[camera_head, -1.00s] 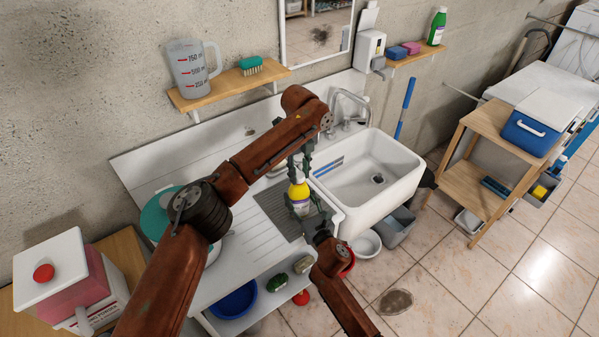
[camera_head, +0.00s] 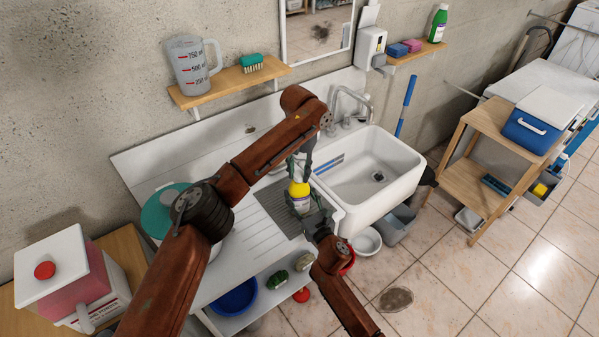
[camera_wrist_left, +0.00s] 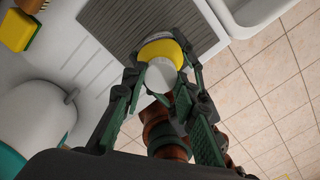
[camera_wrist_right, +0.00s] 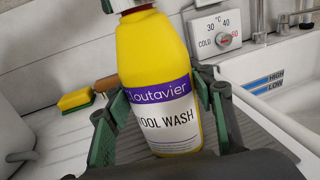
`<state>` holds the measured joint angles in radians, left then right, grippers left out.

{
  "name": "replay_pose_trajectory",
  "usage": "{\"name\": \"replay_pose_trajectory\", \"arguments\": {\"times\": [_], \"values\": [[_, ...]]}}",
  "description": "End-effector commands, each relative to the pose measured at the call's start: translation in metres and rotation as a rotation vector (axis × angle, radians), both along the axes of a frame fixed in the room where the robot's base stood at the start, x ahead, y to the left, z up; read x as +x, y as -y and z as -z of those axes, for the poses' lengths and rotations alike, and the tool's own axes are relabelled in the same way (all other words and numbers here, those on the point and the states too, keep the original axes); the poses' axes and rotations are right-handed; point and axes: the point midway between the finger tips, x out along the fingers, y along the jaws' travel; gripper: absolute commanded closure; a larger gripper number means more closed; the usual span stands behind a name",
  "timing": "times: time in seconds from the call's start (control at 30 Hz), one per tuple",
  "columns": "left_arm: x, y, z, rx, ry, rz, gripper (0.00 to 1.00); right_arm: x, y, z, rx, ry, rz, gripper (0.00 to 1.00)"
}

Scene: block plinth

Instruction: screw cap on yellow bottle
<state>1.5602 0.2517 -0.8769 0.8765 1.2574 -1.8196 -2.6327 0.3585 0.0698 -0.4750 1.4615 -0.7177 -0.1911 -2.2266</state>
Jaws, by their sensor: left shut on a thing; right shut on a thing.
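The yellow bottle (camera_head: 299,190) stands upright, or nearly so, over the grey ribbed drain mat beside the sink. In the right wrist view the bottle (camera_wrist_right: 155,70) shows a purple and white label reading "WOOL WASH". My right gripper (camera_head: 308,212) is shut around its lower body, one finger on each side. My left gripper (camera_head: 298,175) is above the bottle, shut on the white cap (camera_wrist_left: 160,75). In the left wrist view the cap lines up with the bottle's top. The cap also shows at the top edge of the right wrist view (camera_wrist_right: 130,4). The thread is hidden.
The white sink (camera_head: 385,190) lies right of the bottle, with a tap behind it. A yellow and green sponge (camera_wrist_right: 75,100) and a wooden-handled item lie on the counter. A teal and white round object (camera_head: 165,212) is at left. A wall shelf (camera_head: 225,87) hangs above.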

Motion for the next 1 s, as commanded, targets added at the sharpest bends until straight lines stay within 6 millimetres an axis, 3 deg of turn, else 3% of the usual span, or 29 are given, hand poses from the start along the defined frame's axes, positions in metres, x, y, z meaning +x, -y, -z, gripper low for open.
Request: {"name": "replay_pose_trajectory", "arguments": {"times": [0.2, 0.47, 0.5, 0.73, 1.0], "values": [[0.0008, -0.0012, 0.0, 0.001, 0.001, 0.175, 0.82, -0.0001, 0.0003, 0.0005, 0.0, -0.001, 0.0, 1.0], [0.0008, -0.0013, 0.0, 0.001, 0.001, 0.182, 0.82, -0.0001, 0.0004, 0.0006, 0.0, -0.001, 0.001, 1.0], [0.0009, -0.0014, -0.0001, 0.001, 0.001, 0.182, 0.73, -0.0001, 0.0004, 0.0006, 0.0, -0.001, 0.001, 1.0], [0.0007, -0.0011, 0.0, 0.0, 0.001, 0.181, 0.57, -0.0001, 0.0004, 0.0006, 0.0, -0.001, 0.001, 1.0], [0.0006, -0.0007, -0.0002, 0.0, 0.001, 0.182, 0.56, -0.0001, 0.0004, 0.0006, 0.0, -0.001, 0.001, 1.0]]}}
